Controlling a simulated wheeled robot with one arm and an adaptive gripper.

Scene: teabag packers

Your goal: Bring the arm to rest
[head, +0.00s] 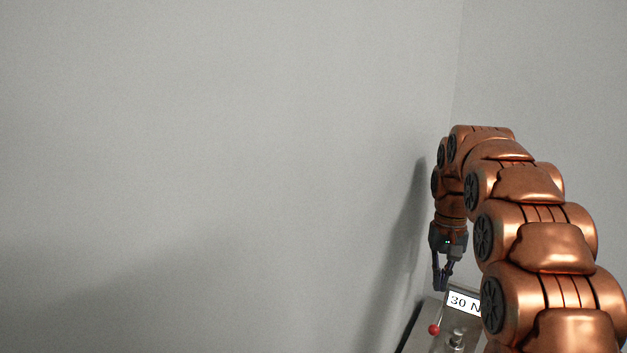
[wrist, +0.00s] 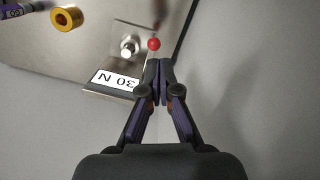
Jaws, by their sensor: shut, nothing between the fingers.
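My copper-coloured arm reaches out over a metal panel (head: 424,341) at the lower right of the head view. My gripper (head: 440,287) hangs downward from it, near the panel and close to the wall. In the wrist view my gripper (wrist: 159,66) has its fingertips together with nothing between them. I cannot tell whether the tips touch anything.
The label plate (head: 464,302) and red ball (head: 434,329) also show in the head view. Bare grey walls (head: 220,150) stand close by; the left side is empty.

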